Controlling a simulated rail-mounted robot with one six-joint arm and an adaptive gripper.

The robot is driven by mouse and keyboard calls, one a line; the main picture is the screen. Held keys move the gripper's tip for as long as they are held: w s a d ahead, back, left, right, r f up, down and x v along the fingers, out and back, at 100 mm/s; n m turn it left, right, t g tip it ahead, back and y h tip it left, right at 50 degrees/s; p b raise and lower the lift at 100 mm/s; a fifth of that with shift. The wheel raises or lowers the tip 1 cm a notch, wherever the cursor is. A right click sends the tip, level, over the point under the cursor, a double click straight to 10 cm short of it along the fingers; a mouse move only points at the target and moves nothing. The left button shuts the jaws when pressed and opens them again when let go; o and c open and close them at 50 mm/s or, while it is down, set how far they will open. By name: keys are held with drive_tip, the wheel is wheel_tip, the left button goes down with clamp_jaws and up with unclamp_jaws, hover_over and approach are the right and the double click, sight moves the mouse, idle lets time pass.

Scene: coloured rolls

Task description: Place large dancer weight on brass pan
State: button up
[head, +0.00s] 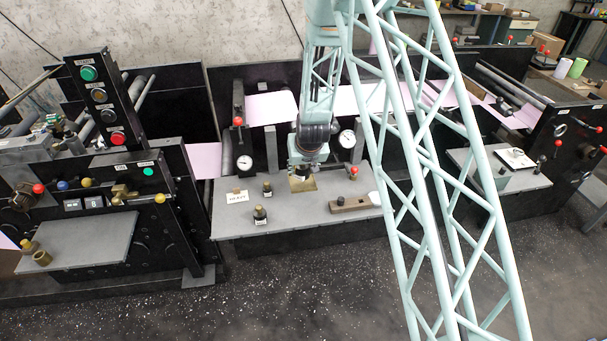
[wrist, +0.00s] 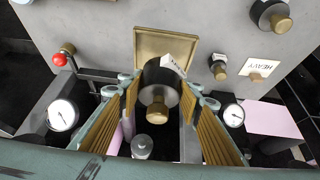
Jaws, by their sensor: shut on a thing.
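A large black dancer weight with a brass knob (wrist: 158,97) and a white label sits between the two fingers of my gripper (wrist: 160,85) in the wrist view. The fingers are shut on its sides. The square brass pan (wrist: 165,43) shows behind the weight, which covers its lower part. In the head view my gripper (head: 302,171) is right over the brass pan (head: 304,186), and the weight is mostly hidden there. I cannot tell whether the weight touches the pan.
On the grey table (head: 290,218) two other black weights with brass knobs, a smaller one (head: 267,189) and a larger one (head: 260,215), stand left of the pan, near a HEAVY card (head: 237,197). A brown wooden block tool (head: 350,204) lies to the right. Dial gauges (head: 347,139) stand behind.

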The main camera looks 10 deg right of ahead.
sight(302, 175)
drive_tip(key=shift+w, duration=0.3)
drive_tip(key=shift+f, duration=1.7)
drive_tip(key=shift+f+b, duration=0.1)
drive_tip(key=shift+b, duration=0.25)
drive_tip(key=o, duration=1.3)
drive_tip(key=shift+s, duration=0.1)
drive_tip(key=shift+f, duration=0.1)
drive_tip(key=shift+p+v, duration=0.55)
drive_tip(key=shift+v, duration=5.6)
